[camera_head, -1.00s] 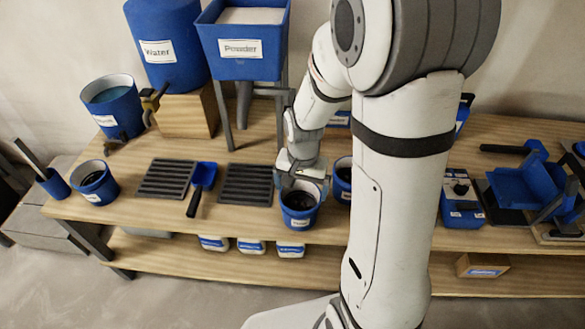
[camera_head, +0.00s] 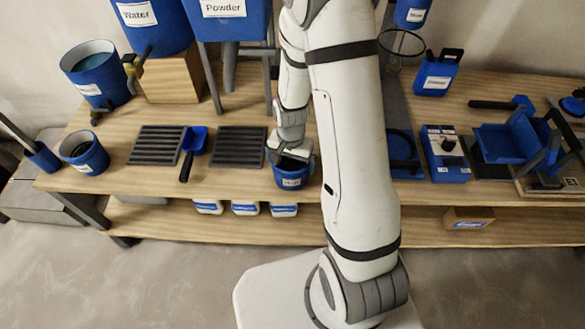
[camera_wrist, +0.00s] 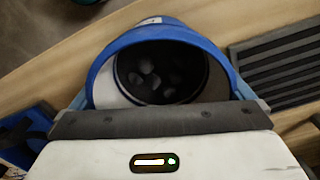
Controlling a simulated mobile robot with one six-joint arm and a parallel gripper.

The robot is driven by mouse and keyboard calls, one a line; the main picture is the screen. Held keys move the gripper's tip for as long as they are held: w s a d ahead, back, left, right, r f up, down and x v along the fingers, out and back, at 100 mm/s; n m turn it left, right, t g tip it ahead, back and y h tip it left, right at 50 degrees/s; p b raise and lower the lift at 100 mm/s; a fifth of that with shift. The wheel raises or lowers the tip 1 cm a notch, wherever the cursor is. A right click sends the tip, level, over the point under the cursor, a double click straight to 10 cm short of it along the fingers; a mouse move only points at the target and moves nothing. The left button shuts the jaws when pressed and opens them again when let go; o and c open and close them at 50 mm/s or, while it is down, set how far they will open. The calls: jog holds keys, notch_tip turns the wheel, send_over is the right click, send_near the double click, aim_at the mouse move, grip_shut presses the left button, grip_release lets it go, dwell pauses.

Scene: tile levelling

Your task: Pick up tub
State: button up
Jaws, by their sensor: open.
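A blue tub (camera_head: 291,180) with a white label stands near the front edge of the wooden bench, below my gripper (camera_head: 290,158). In the wrist view the same tub (camera_wrist: 165,32) shows its round blue rim, pale inner wall and dark inside with several grey lumps. My gripper (camera_wrist: 163,95) is open, with one finger on each side of the tub near the rim. I cannot tell whether the fingers touch it. The tub's lower part is hidden in the wrist view.
Dark slotted racks (camera_head: 238,146) and a blue scoop (camera_head: 194,145) lie to the left. Another blue tub (camera_head: 85,153) stands further left. The powder hopper (camera_head: 229,22) rises behind. My arm hides the bench just right of the tub.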

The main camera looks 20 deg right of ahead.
jog(key=c, duration=1.3)
jog(key=shift+o, duration=0.2)
jog(key=shift+r, duration=0.1)
notch_tip(320, 180, up, 10)
jog(key=p, duration=0.1)
jog(key=w+f+n+p, duration=0.2)
jog(key=w+n+p, duration=0.3)
jog(key=w+n, duration=0.2)
jog(key=shift+w+f, duration=0.2)
jog(key=shift+w, duration=0.2)
jog(key=shift+d, duration=0.1)
